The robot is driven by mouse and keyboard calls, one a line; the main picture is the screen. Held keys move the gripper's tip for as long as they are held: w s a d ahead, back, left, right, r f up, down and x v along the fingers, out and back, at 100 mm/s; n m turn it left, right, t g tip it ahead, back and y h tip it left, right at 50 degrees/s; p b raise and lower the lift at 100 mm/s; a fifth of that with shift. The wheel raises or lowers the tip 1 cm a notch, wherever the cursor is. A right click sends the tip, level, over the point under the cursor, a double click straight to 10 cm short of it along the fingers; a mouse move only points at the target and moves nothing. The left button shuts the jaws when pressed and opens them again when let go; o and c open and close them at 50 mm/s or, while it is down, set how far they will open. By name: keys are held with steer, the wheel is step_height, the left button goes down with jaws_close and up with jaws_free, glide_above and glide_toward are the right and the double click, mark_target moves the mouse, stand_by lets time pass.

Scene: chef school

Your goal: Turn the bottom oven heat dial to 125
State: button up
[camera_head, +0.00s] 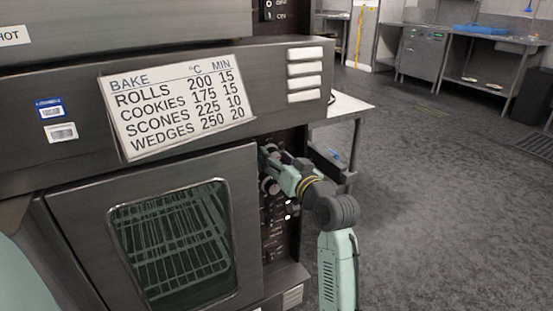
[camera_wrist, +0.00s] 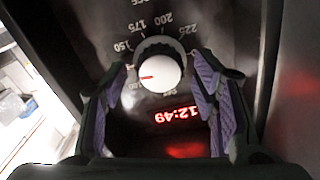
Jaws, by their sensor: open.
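The heat dial (camera_wrist: 158,72) has a white face and dark rim, with numbers around it. Its red mark points left, close to the 100 label; 150, 175 and 200 run up and around the top. The 125 label is not visible, and my left finger covers part of that side. My gripper (camera_wrist: 160,80) is open, with a purple-padded finger on either side of the dial; I cannot tell whether they touch it. In the head view my gripper (camera_head: 272,160) is at the oven's control panel (camera_head: 283,225), hiding part of it.
A red digital display (camera_wrist: 178,115) shows near the dial in the wrist view. The oven door (camera_head: 70,225) is shut, left of the panel. A bake chart (camera_head: 125,93) hangs above. A metal table (camera_head: 350,105) stands behind the panel; open floor lies right.

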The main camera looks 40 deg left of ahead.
steer(key=v, duration=1.2)
stand_by(0.4)
